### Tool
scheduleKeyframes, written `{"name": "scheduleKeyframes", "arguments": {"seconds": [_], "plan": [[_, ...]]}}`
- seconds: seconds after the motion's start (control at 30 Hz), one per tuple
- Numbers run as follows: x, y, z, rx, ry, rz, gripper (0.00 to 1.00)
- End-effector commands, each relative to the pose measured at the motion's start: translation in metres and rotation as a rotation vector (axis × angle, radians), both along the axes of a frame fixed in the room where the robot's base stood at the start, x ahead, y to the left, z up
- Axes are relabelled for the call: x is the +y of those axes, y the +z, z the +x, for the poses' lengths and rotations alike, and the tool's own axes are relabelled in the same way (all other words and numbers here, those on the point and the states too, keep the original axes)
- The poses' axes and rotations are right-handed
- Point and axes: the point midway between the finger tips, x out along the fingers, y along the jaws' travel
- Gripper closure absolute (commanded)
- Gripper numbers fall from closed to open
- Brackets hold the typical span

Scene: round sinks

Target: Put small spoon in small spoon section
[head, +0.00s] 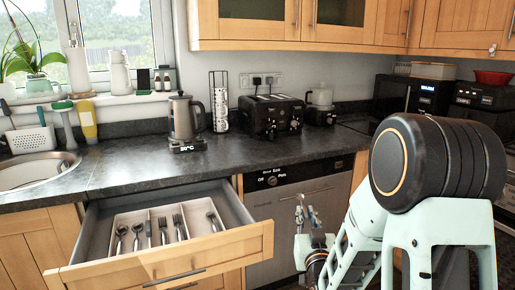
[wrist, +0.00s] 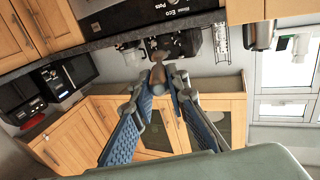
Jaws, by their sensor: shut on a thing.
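My gripper (head: 309,212) is in front of the dishwasher, to the right of the open drawer and outside it. In the wrist view its blue-padded fingers (wrist: 160,86) are closed on a small spoon (wrist: 157,77), whose rounded end shows between the fingertips. The rest of the spoon is hidden by the fingers. The light cutlery tray (head: 197,224) lies in the drawer and has several long compartments. Spoons (head: 121,233) lie on the left, forks (head: 179,225) in the middle and a single spoon (head: 212,219) on the right.
The open drawer (head: 215,247) sticks out below the dark worktop (head: 230,156). The dishwasher front (head: 270,225) is beside it. A kettle (head: 183,118), a toaster (head: 270,117) and a round sink (head: 35,170) are above. Free air lies between my gripper and the drawer.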

Motion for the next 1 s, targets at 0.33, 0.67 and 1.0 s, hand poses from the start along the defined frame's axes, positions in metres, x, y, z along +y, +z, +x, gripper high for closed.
{"name": "scheduleKeyframes", "arguments": {"seconds": [0.33, 0.67, 1.0], "plan": [[0.0, 0.083, 0.0, 0.0, 0.0, 0.0, 1.0], [0.0, 0.151, 0.0, 0.0, 0.001, 0.001, 1.0], [0.0, 0.22, 0.0, 0.0, 0.0, 0.0, 1.0]]}}
